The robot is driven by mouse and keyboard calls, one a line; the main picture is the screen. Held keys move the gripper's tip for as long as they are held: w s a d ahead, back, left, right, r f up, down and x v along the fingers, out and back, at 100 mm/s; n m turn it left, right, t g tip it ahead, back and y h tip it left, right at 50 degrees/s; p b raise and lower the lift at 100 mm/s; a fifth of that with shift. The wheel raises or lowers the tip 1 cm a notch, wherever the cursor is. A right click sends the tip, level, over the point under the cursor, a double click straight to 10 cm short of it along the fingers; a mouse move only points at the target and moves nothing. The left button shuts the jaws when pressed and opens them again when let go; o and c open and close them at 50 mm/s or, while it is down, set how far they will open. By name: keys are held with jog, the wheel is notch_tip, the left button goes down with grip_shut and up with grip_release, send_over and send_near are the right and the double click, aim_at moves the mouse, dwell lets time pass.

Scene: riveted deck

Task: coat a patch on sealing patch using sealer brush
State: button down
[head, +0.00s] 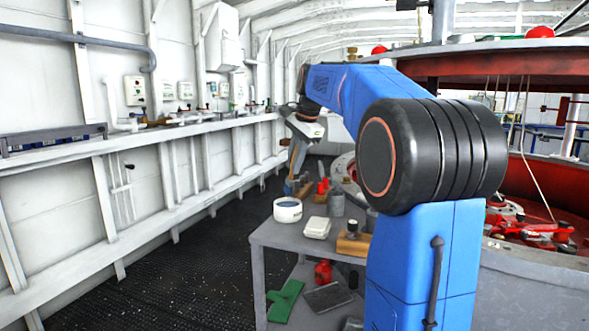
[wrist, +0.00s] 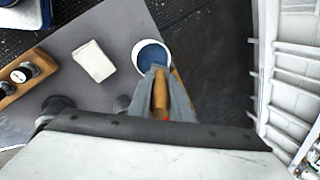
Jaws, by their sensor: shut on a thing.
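My gripper (wrist: 160,82) is shut on a wooden handle (wrist: 160,97), which looks like that of the sealer brush. In the head view my gripper (head: 294,172) points down above the far left part of the grey workbench. The brush's lower end is hard to make out there. A round white tub (head: 288,209) with a blue inside stands at the bench's left edge. In the wrist view the tub (wrist: 140,68) lies just beyond my fingertips, partly hidden by them. I cannot make out a sealing patch for certain in either view.
Dark floor is free between the bench and the white ribbed wall (head: 80,207).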

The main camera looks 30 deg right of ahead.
jog(key=shift+r, duration=1.6)
